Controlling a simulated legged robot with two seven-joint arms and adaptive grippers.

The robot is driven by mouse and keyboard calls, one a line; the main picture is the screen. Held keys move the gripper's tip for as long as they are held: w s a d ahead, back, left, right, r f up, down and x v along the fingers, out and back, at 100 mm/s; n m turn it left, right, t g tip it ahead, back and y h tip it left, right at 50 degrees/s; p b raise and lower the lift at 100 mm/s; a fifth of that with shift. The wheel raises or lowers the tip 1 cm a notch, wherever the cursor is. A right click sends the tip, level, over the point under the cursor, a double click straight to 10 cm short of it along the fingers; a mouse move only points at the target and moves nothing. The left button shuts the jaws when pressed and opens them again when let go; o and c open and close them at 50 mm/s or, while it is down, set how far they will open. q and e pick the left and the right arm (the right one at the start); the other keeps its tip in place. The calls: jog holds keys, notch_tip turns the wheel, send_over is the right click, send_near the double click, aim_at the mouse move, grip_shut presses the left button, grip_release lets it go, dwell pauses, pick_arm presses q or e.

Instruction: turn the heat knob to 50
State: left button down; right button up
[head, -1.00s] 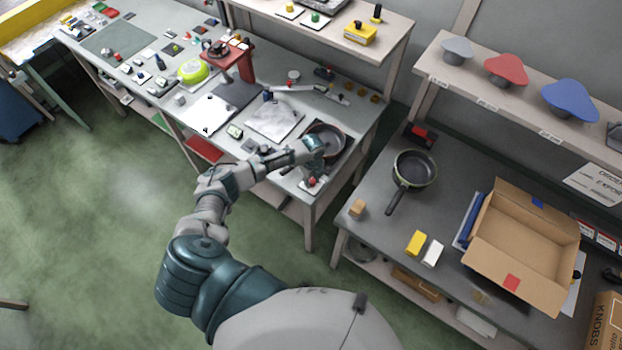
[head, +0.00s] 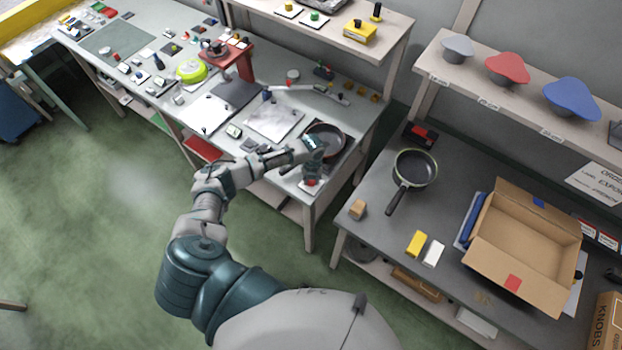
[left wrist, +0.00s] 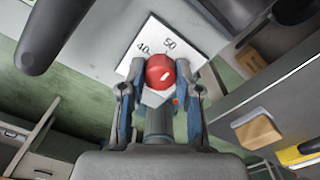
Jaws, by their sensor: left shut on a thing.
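The red heat knob (left wrist: 160,70) sits at the edge of a white dial plate (left wrist: 182,38) marked 40 and 50 in the left wrist view. A short white mark shows on the knob, on its right half; I cannot tell exactly which value it points to. My left gripper (left wrist: 158,92) is shut on the knob, one finger on each side. In the head view the left gripper (head: 312,172) is at the front corner of the left bench, and a bit of the red knob (head: 311,183) shows below it. My right gripper is not in view.
A dark pan (head: 325,140) is right behind the left gripper on the bench. Another pan (head: 415,168), a wooden block (head: 357,209) and an open cardboard box (head: 525,245) are on the right bench. A gap separates the benches.

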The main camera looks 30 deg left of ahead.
pick_arm(q)
jog(key=shift+d, duration=0.15)
dwell(0.3)
jog(key=c, duration=0.8)
grip_release()
notch_tip(320, 180, up, 12)
jog(key=shift+d, duration=0.1)
